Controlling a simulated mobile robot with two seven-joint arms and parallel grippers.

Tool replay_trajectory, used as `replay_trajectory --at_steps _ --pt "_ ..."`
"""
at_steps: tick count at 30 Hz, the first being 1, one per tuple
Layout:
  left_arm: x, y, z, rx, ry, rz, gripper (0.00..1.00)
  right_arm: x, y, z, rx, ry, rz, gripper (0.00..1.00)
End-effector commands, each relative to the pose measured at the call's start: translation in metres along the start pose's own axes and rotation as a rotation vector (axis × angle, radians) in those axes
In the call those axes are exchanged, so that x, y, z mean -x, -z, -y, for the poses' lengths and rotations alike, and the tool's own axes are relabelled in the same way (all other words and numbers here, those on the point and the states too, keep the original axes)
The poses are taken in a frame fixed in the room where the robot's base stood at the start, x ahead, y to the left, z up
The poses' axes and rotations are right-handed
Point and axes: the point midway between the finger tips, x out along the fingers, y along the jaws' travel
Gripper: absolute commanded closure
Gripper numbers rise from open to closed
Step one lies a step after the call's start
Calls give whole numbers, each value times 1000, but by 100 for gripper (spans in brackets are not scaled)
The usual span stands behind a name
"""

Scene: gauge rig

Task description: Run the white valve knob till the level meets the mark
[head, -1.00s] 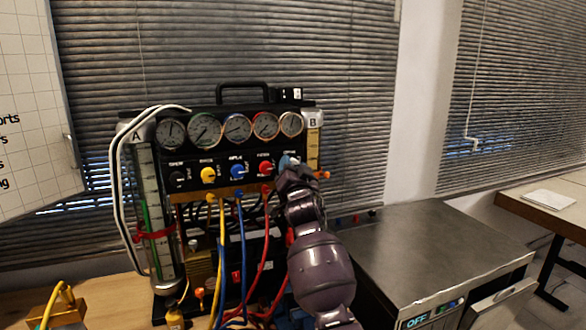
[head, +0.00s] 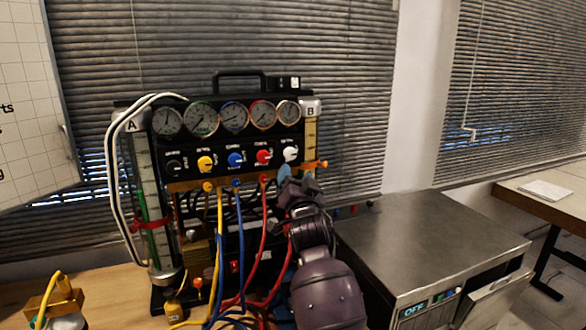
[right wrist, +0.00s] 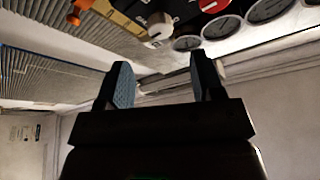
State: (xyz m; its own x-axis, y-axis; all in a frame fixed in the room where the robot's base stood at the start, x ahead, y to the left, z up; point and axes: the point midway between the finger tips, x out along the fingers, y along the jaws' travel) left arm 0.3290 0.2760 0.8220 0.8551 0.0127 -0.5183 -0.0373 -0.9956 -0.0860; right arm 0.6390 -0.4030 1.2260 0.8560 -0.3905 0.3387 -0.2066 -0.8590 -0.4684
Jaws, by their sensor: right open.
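The white valve knob (head: 290,153) is at the right end of the knob row on the black gauge panel. It also shows upside down at the top of the right wrist view (right wrist: 160,28). My right gripper (head: 297,177) is just below the knob and apart from it. In the right wrist view my right gripper (right wrist: 163,80) has its two blue-grey pads spread with nothing between them. Sight tube A (head: 146,190) at the left has a green line inside and a red band (head: 150,224) around it. I cannot make out a level exactly. My left gripper is not in view.
Black, yellow, blue and red (head: 263,156) knobs sit left of the white one, under a row of gauges (head: 234,117). Sight tube B (head: 311,142) and an orange fitting (head: 314,165) are close at the right. Hoses (head: 242,250) hang in front. A metal cabinet (head: 430,240) stands right.

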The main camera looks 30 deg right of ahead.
Motion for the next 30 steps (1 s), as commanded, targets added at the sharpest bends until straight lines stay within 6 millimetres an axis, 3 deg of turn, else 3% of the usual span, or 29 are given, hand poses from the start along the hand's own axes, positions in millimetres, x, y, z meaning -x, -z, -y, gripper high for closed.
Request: replay_trajectory --at_steps 8,30 --pt "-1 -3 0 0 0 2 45 22 0 0 -2 1 0 39" --pt "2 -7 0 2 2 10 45 22 0 0 0 1 0 39"
